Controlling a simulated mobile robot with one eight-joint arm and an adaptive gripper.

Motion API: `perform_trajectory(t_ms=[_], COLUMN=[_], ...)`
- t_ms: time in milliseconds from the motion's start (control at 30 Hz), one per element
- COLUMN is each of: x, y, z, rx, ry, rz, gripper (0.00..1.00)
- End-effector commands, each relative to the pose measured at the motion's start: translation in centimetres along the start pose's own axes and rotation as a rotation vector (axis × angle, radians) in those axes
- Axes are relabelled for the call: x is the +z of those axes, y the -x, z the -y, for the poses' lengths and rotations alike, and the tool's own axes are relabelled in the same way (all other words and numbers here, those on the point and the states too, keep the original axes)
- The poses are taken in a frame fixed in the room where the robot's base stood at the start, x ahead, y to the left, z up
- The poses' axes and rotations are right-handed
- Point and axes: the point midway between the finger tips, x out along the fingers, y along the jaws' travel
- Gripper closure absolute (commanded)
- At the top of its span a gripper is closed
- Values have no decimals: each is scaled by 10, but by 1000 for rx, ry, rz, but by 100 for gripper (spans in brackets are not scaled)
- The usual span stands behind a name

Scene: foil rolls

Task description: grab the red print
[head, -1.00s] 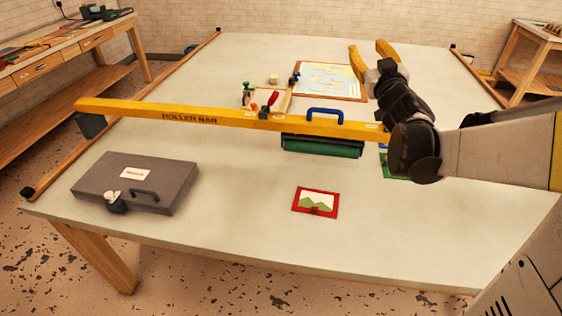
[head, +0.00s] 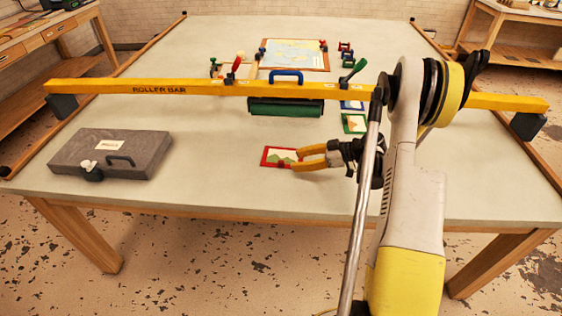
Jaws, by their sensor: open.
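The red print (head: 270,157), a small red-framed card with a green hill picture, lies flat on the table near its front edge. My gripper (head: 297,158) has orange fingers and points left, with its fingertips at the right part of the print. The fingers are open and partly hide the print's right side. Whether they touch the print or are just above it, I cannot tell.
A yellow roller bar (head: 200,88) with a green roller (head: 285,107) spans the table behind the print. A grey case (head: 110,152) lies at the left. Green-framed (head: 355,124) and blue-framed (head: 352,105) prints lie behind my gripper. The table between case and print is clear.

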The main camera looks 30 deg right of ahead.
Motion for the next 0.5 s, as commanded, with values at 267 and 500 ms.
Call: perform_trajectory(t_ms=[267,500], x=[0,-1], y=[-32,-69], z=[0,-2], rx=[-1,-1], ry=[2,4], rz=[-1,-2], gripper=[58,58])
